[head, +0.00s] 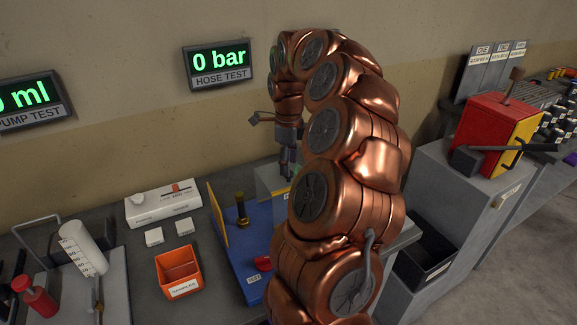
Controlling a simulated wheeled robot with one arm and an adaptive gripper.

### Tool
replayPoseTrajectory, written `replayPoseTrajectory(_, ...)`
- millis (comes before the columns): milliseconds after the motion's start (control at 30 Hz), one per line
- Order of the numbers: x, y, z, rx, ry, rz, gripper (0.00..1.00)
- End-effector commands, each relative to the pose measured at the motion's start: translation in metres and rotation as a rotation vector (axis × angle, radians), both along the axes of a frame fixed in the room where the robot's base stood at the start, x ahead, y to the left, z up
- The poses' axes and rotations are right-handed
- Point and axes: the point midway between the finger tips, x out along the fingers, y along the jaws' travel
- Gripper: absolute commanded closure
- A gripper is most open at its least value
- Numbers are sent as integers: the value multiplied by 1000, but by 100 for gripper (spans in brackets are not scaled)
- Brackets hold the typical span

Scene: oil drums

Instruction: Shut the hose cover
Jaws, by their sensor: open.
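The hose test stand has a blue base (238,262) on the bench below the "0 bar HOSE TEST" display. A pale see-through panel (268,181), which looks like the hose cover, stands at the back right of the stand. My arm hides part of it, so I cannot tell its exact angle. My gripper (289,172) points down close to this panel, open, with nothing seen in it. Whether it touches the panel cannot be told. A dark and brass fitting (242,211) stands upright on the base, beside a yellow-edged plate (217,217). A red knob (263,263) is at the front.
My copper arm covers the middle of the view. An orange sampler bin (179,272), a white switch box (163,203) and a measuring cylinder (83,248) stand to the left. A red and yellow machine (493,135) stands on a grey cabinet at the right, with a black bin (425,262) below.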

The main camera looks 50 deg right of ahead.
Motion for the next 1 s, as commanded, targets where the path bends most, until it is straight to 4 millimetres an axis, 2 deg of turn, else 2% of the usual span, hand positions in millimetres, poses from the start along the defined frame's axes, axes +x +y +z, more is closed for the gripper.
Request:
replayPoseTrajectory(300, 0, 0, -23, 1, 0, 1, 46)
replayPoseTrajectory(633, 0, 0, -26, -1, 0, 0, 46)
replayPoseTrajectory(1000, 0, 0, -26, 0, -1, 0, 84)
